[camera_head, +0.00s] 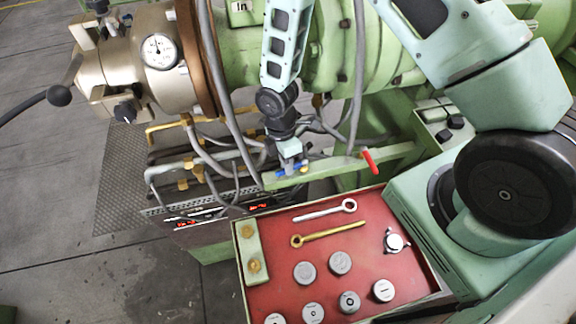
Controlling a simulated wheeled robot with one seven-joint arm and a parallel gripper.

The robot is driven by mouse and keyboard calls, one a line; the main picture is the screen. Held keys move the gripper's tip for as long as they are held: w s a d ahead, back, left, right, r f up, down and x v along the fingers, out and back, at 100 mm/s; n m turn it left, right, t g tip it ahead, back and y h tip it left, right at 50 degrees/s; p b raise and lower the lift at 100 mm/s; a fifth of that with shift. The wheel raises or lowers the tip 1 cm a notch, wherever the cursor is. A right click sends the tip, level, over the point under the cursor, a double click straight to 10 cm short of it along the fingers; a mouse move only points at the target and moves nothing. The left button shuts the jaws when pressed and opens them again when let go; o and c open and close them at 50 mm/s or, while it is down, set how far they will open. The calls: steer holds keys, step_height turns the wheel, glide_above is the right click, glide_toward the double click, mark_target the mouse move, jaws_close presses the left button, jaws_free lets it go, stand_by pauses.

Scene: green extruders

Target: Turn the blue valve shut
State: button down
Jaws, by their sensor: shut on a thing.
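The blue valve (281,174) is a small blue handle on the green rail below the machine, near the middle of the camera_head view. My gripper (291,168) reaches down to it from above and is shut on it. The jaws hide part of the handle, so its exact angle is hard to tell. A little yellow shows just right of the jaws.
A red valve handle (370,161) sticks up from the same rail to the right. A red-topped tray (375,262) with wrenches and round caps lies in front. Grey hoses (212,160) hang close left of my gripper. A gauge (159,51) sits on the machine at upper left.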

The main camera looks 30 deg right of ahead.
steer(key=shift+w+d+m, duration=0.1)
steer(key=shift+w+m, duration=0.5)
steer(key=shift+m, duration=0.7)
steer(key=c, duration=1.4)
jaws_free()
steer(key=shift+r+b, duration=0.1)
steer(key=shift+b, duration=0.2)
steer(key=w+r, duration=0.1)
steer(key=r, duration=0.4)
steer(key=w+r+b, duration=0.1)
steer(key=r, duration=0.5)
steer(key=w+r+b, duration=0.1)
steer(key=r, duration=0.5)
steer(key=shift+w+d, duration=0.2)
steer(key=shift+d, duration=0.2)
